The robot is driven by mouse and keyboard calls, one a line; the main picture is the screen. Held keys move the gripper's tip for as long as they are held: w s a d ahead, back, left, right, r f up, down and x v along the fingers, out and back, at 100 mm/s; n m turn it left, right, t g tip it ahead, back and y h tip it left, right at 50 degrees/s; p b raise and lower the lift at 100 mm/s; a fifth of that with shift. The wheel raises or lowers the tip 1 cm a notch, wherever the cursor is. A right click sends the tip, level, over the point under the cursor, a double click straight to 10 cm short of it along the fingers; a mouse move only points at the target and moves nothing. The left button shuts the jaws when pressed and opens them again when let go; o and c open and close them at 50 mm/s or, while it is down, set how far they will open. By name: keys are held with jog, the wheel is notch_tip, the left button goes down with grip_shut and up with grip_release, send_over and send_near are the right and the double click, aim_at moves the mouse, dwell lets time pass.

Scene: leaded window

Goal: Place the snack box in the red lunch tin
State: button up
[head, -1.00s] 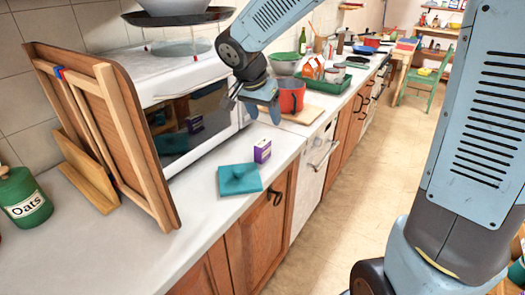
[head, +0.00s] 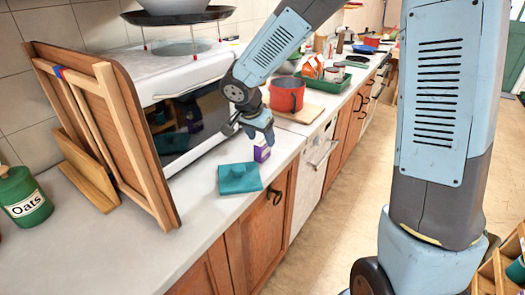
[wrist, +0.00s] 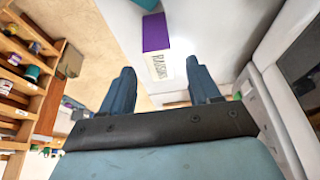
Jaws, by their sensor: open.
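The snack box is a small purple and white raisin box (head: 262,152) standing upright on the counter near its front edge. My gripper (head: 260,134) is directly above and beside it, open, with the fingers pointing down. In the wrist view the purple box (wrist: 156,33) lies ahead between the two open fingers (wrist: 162,82), its white side lettered "RAISINS". I cannot see finger contact with it. A red round container (head: 286,95) stands on a wooden board behind the gripper; I cannot tell for sure that it is the lunch tin.
A teal square object (head: 239,178) lies on the counter just in front of the box. A white microwave (head: 190,70) stands close on the left. A green tray (head: 327,82) holds items farther back. The near counter (head: 150,245) is clear.

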aim_at(262, 141)
jog(key=shift+x, duration=2.55)
jog(key=c, duration=1.1)
jog(key=shift+r, duration=0.1)
jog(key=shift+c, duration=0.2)
